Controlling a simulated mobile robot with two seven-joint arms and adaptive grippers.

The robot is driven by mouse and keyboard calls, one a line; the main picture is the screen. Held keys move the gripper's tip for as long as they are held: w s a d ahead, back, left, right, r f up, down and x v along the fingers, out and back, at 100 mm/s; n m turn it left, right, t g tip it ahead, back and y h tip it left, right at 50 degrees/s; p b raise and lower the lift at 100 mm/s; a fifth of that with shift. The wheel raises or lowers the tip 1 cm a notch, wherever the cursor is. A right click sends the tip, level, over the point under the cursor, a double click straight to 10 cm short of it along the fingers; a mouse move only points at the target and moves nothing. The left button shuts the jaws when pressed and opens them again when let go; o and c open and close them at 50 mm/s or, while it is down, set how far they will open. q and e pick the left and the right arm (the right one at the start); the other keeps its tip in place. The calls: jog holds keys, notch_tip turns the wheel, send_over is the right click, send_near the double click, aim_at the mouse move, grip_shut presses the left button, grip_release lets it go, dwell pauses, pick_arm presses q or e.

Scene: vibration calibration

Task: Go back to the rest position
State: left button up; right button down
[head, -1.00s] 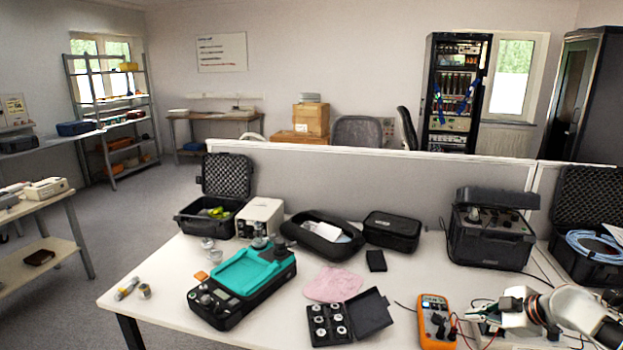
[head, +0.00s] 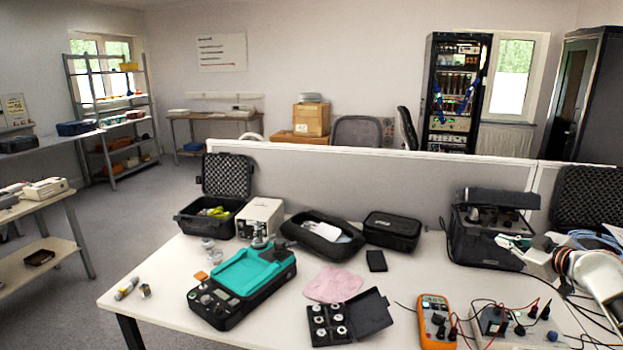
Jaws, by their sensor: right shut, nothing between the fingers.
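My right gripper (head: 507,241) is shut and empty, in front of the black instrument case (head: 480,262) at the right of the table. My right arm comes in from the right edge, and the gripper points left, apart from the things on the tabletop as far as I can tell. My left gripper is not in view.
On the white table (head: 190,335) are a teal-topped calibrator (head: 245,273), an orange multimeter (head: 434,318), a box with cables (head: 495,320), a case of small round parts (head: 330,325) and a pink cloth (head: 334,284). A grey partition (head: 340,190) stands behind.

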jog(key=d+r+m+t+h, duration=0.35)
jog(key=d+r+h, duration=0.35)
jog(key=d+r, duration=0.25)
jog(key=s+a+f+n+g+y, duration=0.15)
jog(key=s+a+f, duration=0.25)
jog(key=a+f, duration=0.45)
jog(key=s+a+f+y, duration=0.2)
jog(key=s+a+f, duration=0.3)
jog(key=f, duration=0.6)
jog(key=s+a+f+n+g+y, duration=0.1)
jog(key=s+a+f, duration=0.2)
jog(key=a+f, duration=0.6)
jog(key=s+a+f+m+g+y, duration=0.1)
jog(key=s+a+f, duration=0.4)
jog(key=s, duration=0.5)
jog(key=s+a+f+m+g+y, duration=0.1)
jog(key=s+a+f+g, duration=0.1)
jog(key=s+a+f, duration=0.3)
jog(key=s+a+f+m+g+y, duration=0.1)
jog(key=s+a+f, duration=0.4)
jog(key=s+a, duration=0.4)
jog(key=s, duration=0.6)
jog(key=shift+a+f, duration=0.3)
jog(key=shift+f, duration=0.05)
